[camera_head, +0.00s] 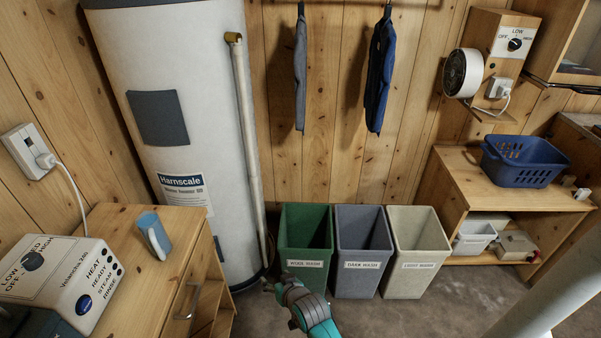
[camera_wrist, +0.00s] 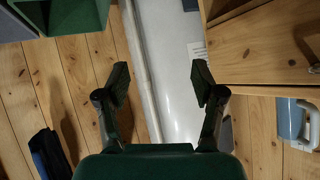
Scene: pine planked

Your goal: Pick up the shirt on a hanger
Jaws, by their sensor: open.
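Two garments hang on the plank wall, seen edge-on: a grey one (camera_head: 300,75) and a dark blue one (camera_head: 380,75). Dark hooks or hanger tops show above them; I cannot tell which is the shirt. In the wrist view a dark blue garment (camera_wrist: 48,155) shows at the lower left, outside the jaws. My gripper (camera_wrist: 160,83) is open and empty, its two dark fingers apart with the white tank behind them. In the head view my teal arm is low in front of the green bin, well below the garments, and the fingers are hard to make out.
A white water heater (camera_head: 185,100) with a pipe stands left of the garments. Green (camera_head: 305,255), grey (camera_head: 358,265) and cream (camera_head: 408,270) bins stand below them. A wooden cabinet (camera_head: 120,225) is at left; a shelf with a blue basket (camera_head: 525,165) is at right.

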